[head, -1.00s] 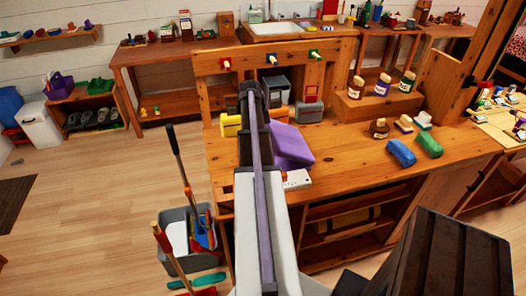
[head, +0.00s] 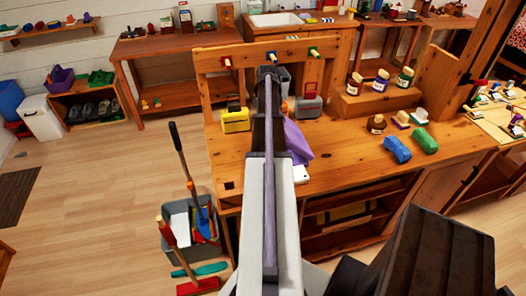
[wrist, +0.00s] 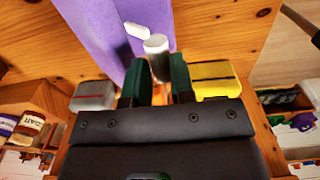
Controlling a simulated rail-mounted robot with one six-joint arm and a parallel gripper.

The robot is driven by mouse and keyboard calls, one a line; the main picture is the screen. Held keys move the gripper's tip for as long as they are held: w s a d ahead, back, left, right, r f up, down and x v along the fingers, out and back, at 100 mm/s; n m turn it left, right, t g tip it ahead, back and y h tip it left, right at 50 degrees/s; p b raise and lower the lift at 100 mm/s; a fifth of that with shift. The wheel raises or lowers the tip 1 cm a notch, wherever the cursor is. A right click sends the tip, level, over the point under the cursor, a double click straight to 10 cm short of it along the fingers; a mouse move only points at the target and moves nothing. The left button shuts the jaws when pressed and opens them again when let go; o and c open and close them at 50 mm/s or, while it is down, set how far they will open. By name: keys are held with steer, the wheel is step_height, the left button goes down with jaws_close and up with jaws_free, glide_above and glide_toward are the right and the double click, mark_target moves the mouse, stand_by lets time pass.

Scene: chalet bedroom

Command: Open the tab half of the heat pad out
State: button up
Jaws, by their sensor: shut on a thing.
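The heat pad is purple. In the head view, part of the heat pad (head: 298,140) shows to the right of my arm, above the bench top, and the rest is behind the arm. In the wrist view, the heat pad (wrist: 92,22) rises as a tall purple sheet past my fingers, with a small white piece (wrist: 137,30) in front of it. My gripper (wrist: 156,80) has dark green fingers shut on a pale grey, round-ended piece (wrist: 155,45), seemingly the pad's tab. How that piece joins the pad is hidden. In the head view, my arm hides the fingers.
On the wooden bench (head: 350,165), a yellow box (head: 235,121) stands left of my arm and a grey box (head: 308,107) right of it. A white item (head: 301,174) lies near the front edge. Blue (head: 397,149) and green (head: 424,141) rolls lie farther right.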

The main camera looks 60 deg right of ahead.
steer(key=s+d+r+p, duration=0.1)
steer(key=r+p, duration=0.1)
steer(key=shift+s+d+r+t+y, duration=0.3)
steer(key=shift+s+d, duration=0.05)
steer(key=shift+d, duration=0.05)
steer(key=shift+s+d, duration=0.2)
steer(key=shift+s, duration=0.05)
steer(key=shift+s+d+r+t+y+p, duration=0.4)
steer(key=shift+s+d+r+p, duration=0.45)
steer(key=shift+s+d+r, duration=0.2)
steer(key=shift+c, duration=0.2)
steer(key=shift+s+d, duration=0.25)
steer(key=shift+c, duration=0.2)
